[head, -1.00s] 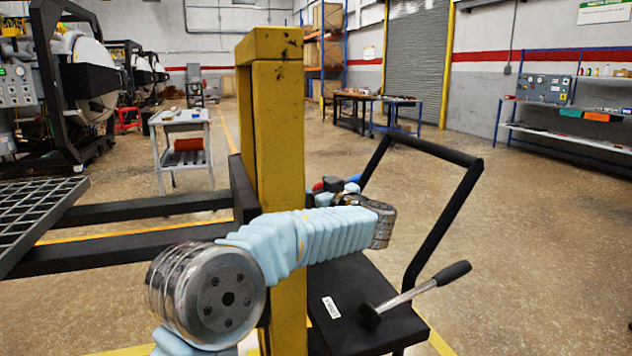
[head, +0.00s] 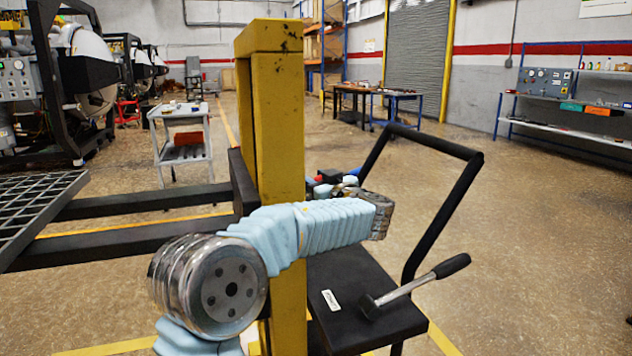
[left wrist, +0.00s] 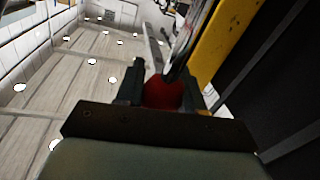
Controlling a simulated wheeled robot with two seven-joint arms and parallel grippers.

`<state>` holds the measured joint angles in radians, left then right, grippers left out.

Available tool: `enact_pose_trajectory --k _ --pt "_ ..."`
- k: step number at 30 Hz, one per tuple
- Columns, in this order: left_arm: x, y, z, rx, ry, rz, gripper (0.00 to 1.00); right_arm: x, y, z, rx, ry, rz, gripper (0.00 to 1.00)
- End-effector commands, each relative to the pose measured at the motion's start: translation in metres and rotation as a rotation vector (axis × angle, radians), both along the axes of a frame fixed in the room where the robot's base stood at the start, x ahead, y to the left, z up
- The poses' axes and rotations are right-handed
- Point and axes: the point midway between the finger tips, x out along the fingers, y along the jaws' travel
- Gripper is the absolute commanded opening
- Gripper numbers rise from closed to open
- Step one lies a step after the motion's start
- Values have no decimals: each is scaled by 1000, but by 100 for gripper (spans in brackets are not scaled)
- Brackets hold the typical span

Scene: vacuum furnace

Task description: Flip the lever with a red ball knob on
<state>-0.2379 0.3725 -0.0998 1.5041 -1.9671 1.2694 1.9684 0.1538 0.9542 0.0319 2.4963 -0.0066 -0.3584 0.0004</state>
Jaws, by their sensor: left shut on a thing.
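The red ball knob (left wrist: 162,93) sits between the two dark fingers of my left gripper (left wrist: 163,88) in the left wrist view. The fingers are shut on it from both sides, and they cover part of it. In the head view my left arm reaches across the front of the yellow mast. The left gripper (head: 331,176) there is small and partly hidden behind the arm's wrist. A small red patch (head: 310,182) shows beside it, close to the mast. The lever's shaft cannot be made out clearly. My right gripper is not in view.
The yellow mast (head: 279,110) stands close to my left arm. A black platform (head: 350,270) with a tall black handle frame (head: 445,210) and a black-gripped metal handle (head: 425,280) lies to the right. Dark forks (head: 140,205) extend left.

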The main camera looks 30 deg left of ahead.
Motion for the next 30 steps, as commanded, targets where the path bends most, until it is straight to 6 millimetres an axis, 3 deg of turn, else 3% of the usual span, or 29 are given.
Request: enact_pose_trajectory --k 5,9,15,24,25,29,30 --pt "9 -8 -11 80 88 -2 0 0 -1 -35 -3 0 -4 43" --pt "29 -25 -14 192 219 -2 0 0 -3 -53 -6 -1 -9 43" --pt "43 -37 -15 285 331 0 0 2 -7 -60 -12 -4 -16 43" --pt "44 -39 -14 293 341 -3 0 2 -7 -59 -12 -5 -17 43" --pt "44 -39 -14 293 341 -3 42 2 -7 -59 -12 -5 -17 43" --pt "44 -38 -14 292 340 -2 62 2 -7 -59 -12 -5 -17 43" --pt "44 -38 -14 292 339 -2 63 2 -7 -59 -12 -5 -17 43"
